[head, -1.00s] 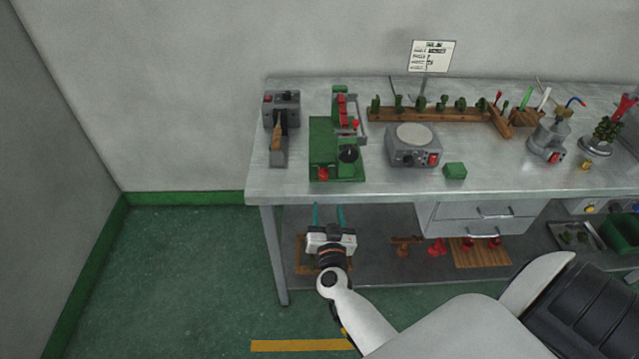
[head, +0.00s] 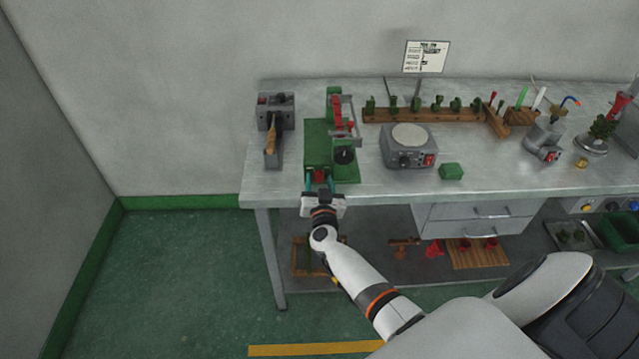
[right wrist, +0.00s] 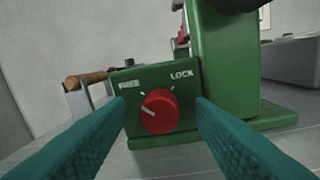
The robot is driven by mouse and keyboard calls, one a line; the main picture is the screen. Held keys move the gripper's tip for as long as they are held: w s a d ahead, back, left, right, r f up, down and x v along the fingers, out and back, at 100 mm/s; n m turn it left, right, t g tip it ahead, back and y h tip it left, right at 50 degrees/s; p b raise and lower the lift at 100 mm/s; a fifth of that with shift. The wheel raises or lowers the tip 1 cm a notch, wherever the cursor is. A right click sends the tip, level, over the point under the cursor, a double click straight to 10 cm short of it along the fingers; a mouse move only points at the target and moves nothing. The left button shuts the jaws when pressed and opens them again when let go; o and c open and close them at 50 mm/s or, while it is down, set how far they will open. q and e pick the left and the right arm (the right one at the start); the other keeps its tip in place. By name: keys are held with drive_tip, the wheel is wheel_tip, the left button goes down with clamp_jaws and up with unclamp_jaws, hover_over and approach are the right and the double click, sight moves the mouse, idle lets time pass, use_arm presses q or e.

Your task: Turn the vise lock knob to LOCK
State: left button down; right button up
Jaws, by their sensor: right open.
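The red vise lock knob (right wrist: 160,111) sits on the front face of the green vise (right wrist: 228,68) in the right wrist view. Its pale mark points left, toward the other label and away from the LOCK label (right wrist: 181,75). My right gripper (right wrist: 161,108) is open, with a teal finger on either side of the knob; I see no contact. In the head view my right gripper (head: 320,182) is at the front of the green vise (head: 318,140), and the red knob (head: 319,175) shows between its fingers. My left gripper is not in view.
A grey device with a wooden handle (head: 271,140) stands left of the vise. A grey hot plate (head: 408,158) and a green block (head: 451,171) stand to the right. A wooden rack (head: 425,115) lies behind. The bench's front edge (head: 400,200) runs below.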

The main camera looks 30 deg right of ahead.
drive_tip(key=c, duration=1)
drive_tip(key=shift+m, duration=0.3)
drive_tip(key=m+b, duration=0.1)
drive_tip(key=m, duration=0.2)
drive_tip(key=shift+f+m, duration=0.15)
drive_tip(key=shift+m, duration=0.25)
drive_tip(key=m+b, duration=0.1)
drive_tip(key=m, duration=0.3)
drive_tip(key=shift+m+b, duration=0.3)
drive_tip(key=shift+b, duration=0.1)
drive_tip(key=m+b, duration=0.1)
drive_tip(key=m, duration=0.3)
drive_tip(key=shift+f+m+b, duration=0.15)
drive_tip(key=shift+m+b, duration=0.15)
drive_tip(key=shift+b, duration=0.1)
drive_tip(key=shift+m+h+b, duration=0.3)
drive_tip(key=shift+m+b, duration=0.55)
drive_tip(key=shift+m, duration=1.55)
